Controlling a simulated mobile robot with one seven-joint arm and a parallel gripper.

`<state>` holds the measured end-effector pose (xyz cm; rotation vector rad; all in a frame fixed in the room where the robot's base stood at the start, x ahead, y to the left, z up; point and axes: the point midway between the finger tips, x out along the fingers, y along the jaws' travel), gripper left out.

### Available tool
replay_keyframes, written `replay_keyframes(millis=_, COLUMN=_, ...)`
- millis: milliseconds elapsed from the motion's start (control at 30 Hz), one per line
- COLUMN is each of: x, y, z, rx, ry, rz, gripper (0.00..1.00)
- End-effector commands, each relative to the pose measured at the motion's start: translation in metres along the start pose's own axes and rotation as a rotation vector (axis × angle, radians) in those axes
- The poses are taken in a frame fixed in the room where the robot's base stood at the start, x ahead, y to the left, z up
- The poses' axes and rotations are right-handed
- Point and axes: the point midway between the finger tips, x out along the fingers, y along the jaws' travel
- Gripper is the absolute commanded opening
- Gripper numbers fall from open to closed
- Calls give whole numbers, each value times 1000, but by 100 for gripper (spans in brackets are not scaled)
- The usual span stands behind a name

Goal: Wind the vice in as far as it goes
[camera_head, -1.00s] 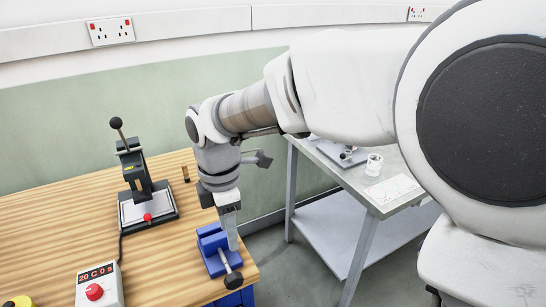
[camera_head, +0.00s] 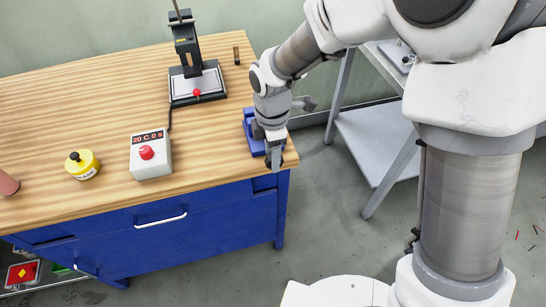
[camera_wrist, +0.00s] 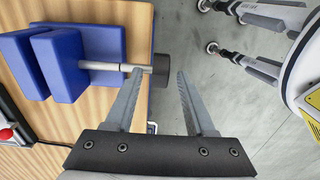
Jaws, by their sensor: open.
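The blue vice (camera_head: 249,121) stands at the right front corner of the wooden bench, partly hidden by my gripper in the head view. In the wrist view the vice (camera_wrist: 75,50) shows two blue jaws with a gap between them. A grey screw (camera_wrist: 118,67) runs out of it to a black knob (camera_wrist: 160,72) beyond the bench edge. My gripper (camera_head: 273,158) points down at the vice's front end. In the wrist view my gripper (camera_wrist: 160,76) is open, its fingertips on either side of the knob in the picture. I cannot tell whether they touch it.
On the bench are a black lever press (camera_head: 186,50), a white control box with a red knob (camera_head: 150,156) and a yellow round item (camera_head: 82,165). A grey side table (camera_head: 385,140) stands to the right. Floor between bench and table is clear.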

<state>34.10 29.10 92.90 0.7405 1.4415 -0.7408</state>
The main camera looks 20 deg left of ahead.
Motion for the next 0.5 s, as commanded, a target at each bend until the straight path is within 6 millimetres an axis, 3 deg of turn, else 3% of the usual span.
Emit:
replay_keyframes(millis=200, x=17, y=0, z=0, rx=0, ry=-1, rz=-1, gripper=55)
replay_keyframes(millis=467, x=18, y=0, z=0, rx=0, ry=-1, rz=0, gripper=55)
replay_keyframes(millis=500, x=18, y=0, z=0, rx=0, ry=-1, rz=0, gripper=51)
